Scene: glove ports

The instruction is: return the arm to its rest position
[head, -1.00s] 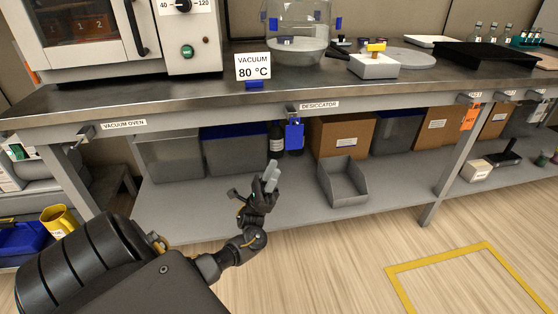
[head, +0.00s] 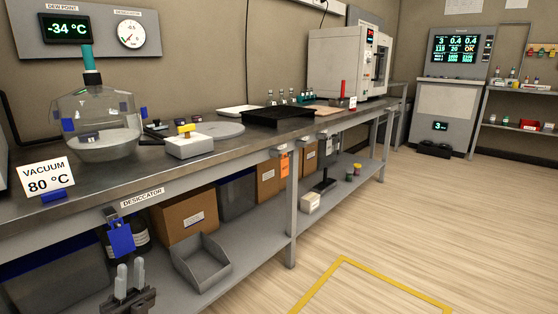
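My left gripper (head: 130,272) shows at the bottom left of the head view, with its two grey fingers pointing up. There is a gap between the fingers and nothing is seen in it. It appears in front of the lower shelf, below the blue tag (head: 121,238) and left of the open grey bin (head: 202,264). The rest of my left arm is out of the picture. My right arm and gripper are not in view.
A steel bench (head: 95,186) runs from the left to the back. It bears a glass desiccator (head: 100,130), a white box with a yellow knob (head: 190,145) and a black tray (head: 278,117). Open floor (head: 420,210) with a yellow marking (head: 395,280) lies to the right.

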